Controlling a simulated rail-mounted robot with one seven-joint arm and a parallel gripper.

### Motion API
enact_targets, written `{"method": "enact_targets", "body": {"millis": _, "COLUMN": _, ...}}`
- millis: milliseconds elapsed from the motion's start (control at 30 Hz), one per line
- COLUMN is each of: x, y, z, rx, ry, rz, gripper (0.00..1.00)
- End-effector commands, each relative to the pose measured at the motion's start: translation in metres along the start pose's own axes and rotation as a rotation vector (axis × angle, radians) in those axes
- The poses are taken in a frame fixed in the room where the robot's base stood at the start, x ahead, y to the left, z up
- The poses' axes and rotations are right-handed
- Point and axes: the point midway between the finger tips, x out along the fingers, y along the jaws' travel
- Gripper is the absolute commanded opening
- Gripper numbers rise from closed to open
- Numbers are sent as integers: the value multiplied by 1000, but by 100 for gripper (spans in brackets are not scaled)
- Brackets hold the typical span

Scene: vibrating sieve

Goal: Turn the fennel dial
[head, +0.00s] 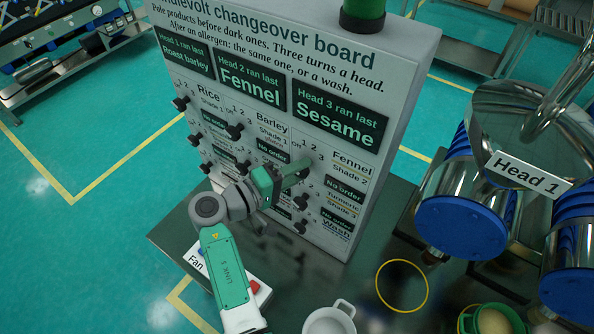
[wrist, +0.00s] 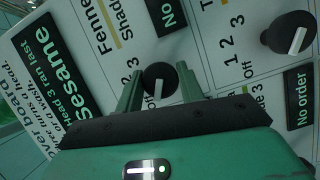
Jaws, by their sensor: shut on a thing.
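The fennel dial (wrist: 158,78) is a round black knob with a white mark, on the pale changeover board (wrist: 205,70). It sits between the two fingers of my gripper (wrist: 160,88) in the wrist view, and they are shut on it. The fennel label (wrist: 97,14) and dial numbers show beside it, partly cut off or covered. In the head view my green gripper (head: 290,177) reaches the board's right column, left of the fennel label (head: 352,164). It hides most of the dial there.
Another black dial (wrist: 290,33) is to the right in the wrist view. More dials, such as the barley dial (head: 234,131), stick out from the board. A fan switch box (head: 255,287), a white cup (head: 330,318) and a steel hopper (head: 520,120) stand around it.

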Motion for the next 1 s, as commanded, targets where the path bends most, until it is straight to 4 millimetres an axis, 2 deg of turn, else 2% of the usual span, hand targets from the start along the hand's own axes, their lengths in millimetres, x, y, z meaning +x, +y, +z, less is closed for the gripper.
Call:
{"method": "enact_targets", "body": {"millis": 267, "x": 0, "y": 1, "z": 0, "rx": 0, "ry": 0, "rz": 1, "gripper": 15}}
{"method": "enact_targets", "body": {"millis": 300, "x": 0, "y": 1, "z": 0, "rx": 0, "ry": 0, "rz": 1, "gripper": 42}}
{"method": "enact_targets", "body": {"millis": 400, "x": 0, "y": 1, "z": 0, "rx": 0, "ry": 0, "rz": 1, "gripper": 57}}
{"method": "enact_targets", "body": {"millis": 700, "x": -5, "y": 0, "z": 0, "rx": 1, "ry": 2, "rz": 0, "gripper": 57}}
{"method": "enact_targets", "body": {"millis": 1000, "x": -62, "y": -1, "z": -1, "rx": 1, "ry": 3, "rz": 0, "gripper": 57}}
